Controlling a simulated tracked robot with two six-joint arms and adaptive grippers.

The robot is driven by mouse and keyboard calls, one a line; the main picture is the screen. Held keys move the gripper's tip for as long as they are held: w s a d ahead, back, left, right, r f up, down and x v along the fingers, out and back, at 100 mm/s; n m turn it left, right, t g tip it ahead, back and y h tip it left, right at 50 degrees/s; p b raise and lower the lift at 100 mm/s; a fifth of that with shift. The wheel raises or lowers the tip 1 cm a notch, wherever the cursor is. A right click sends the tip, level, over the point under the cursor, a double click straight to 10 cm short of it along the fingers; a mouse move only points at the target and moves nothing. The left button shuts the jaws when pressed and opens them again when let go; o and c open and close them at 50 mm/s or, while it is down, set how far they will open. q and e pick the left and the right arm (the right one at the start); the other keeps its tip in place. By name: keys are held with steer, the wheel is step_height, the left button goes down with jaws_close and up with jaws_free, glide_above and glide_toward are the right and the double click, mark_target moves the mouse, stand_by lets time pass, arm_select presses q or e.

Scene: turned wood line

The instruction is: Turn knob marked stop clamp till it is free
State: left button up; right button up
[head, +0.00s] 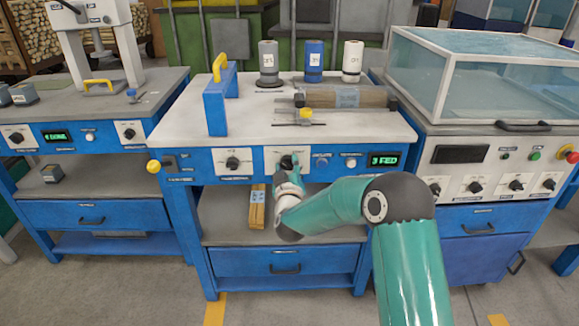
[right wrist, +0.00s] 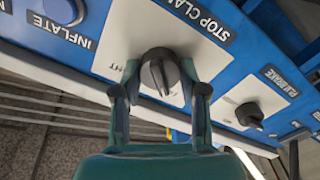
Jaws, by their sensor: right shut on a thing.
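The black knob under the "STOP CLAMP" label shows close up in the right wrist view (right wrist: 158,72), on a pale plate of the blue front panel. My right gripper (right wrist: 160,78) has one finger on each side of this knob and is shut on it. In the head view my right gripper (head: 288,168) reaches the middle of the centre bench's front panel and covers much of the knob. My left gripper is not in view.
A second black knob (head: 232,162) sits left on the same panel, and a green display (head: 384,160) reading "3 FED" sits right. The right wrist view shows a neighbouring knob (right wrist: 249,114) close by. Grey, blue and white cylinders stand at the bench's back.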

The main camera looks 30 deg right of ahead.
steer(key=shift+s+f, duration=0.1)
steer(key=shift+f, duration=0.4)
steer(key=o, duration=1.1)
steer(key=shift+d+r, duration=0.1)
steer(key=shift+o, duration=0.2)
steer(key=shift+r, duration=0.15)
steer(key=shift+s+a+r, duration=0.1)
steer(key=shift+s+a, duration=0.3)
steer(key=shift+a, duration=0.05)
steer(key=v, duration=1)
steer(key=shift+s, duration=0.4)
steer(key=shift+a, duration=0.1)
